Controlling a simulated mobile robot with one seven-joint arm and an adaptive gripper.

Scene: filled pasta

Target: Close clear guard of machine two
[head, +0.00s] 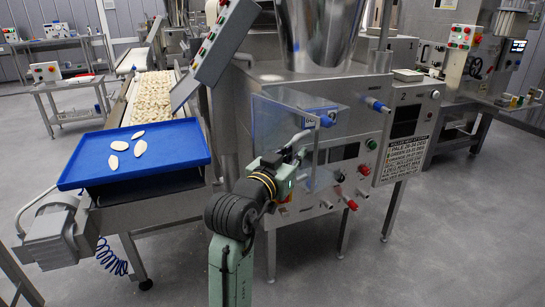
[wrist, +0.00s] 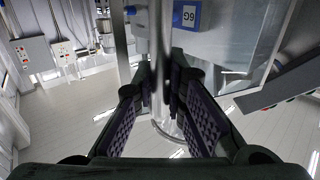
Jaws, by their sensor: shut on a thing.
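The clear guard (head: 272,122) is a see-through panel at the front of the steel machine marked 2 (head: 404,97). It stands out at an angle from the machine's face. My gripper (head: 296,152) is at the guard's lower front, on a metal bar handle. In the wrist view, my gripper (wrist: 163,95) has its two dark ridged fingers around this upright metal bar (wrist: 160,45), shut on it. The fingers and my wrist hide part of the handle and guard. The hinge is hard to make out.
A blue tray (head: 80,165) with several pale pieces sits on the conveyor's end at the left. A slanted control panel (head: 222,45) rises beside the machine. Knobs and buttons (head: 362,170) stick out from its face. Grey floor (head: 440,250) is clear at the right.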

